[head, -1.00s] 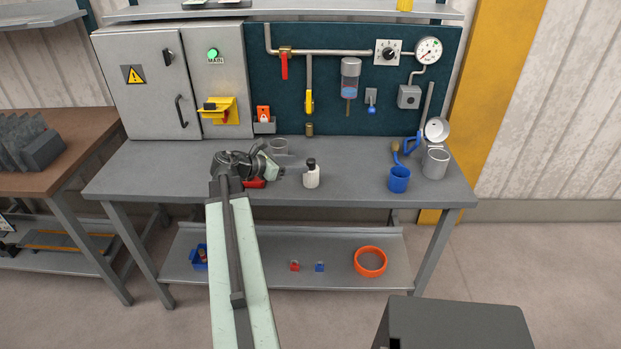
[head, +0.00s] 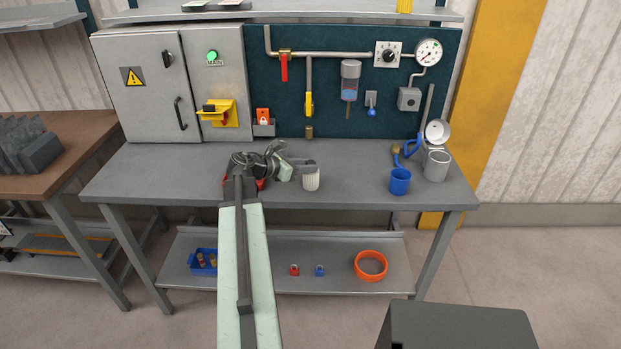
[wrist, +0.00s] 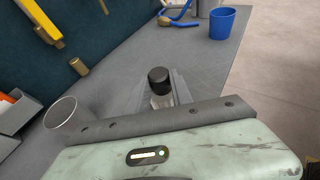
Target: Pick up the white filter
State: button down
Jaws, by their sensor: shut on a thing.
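The white filter (head: 311,180) stands on the grey bench, left of the blue cup. My gripper (head: 305,166) reaches it from the left and is shut on its upper part. In the head view the pale ribbed body shows below the fingers, and the dark cap is hidden. I see no clear gap under the filter.
A grey cup (wrist: 62,114) shows left of my gripper in the wrist view. A red thing (head: 260,184) is partly hidden behind my gripper.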

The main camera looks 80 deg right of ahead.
notch_tip(320, 180, up, 10)
jog(key=p, duration=1)
